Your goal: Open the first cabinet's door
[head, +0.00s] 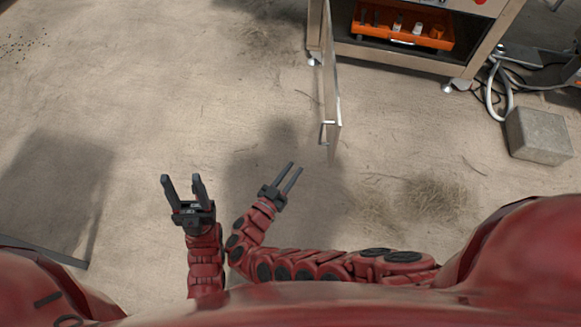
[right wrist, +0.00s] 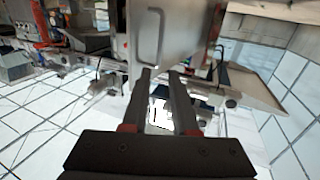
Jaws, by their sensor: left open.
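The cabinet (head: 470,55) stands at the top right of the head view with its front open. Its door (head: 331,70) is swung out toward me and seen nearly edge-on, hinged at the cabinet's left side. The door's handle (head: 323,133) is near its free end. In the right wrist view a light panel with a bar handle (right wrist: 154,35) shows beyond the fingers. My right gripper (head: 296,166) is open and empty, a little left of and below the handle, not touching it. My left gripper (head: 181,177) is open and empty, further left over bare floor.
An orange tray (head: 443,42) with small items sits inside the cabinet. A grey concrete block (head: 540,135) and hoses (head: 493,95) lie at the right. The floor at left is mostly clear.

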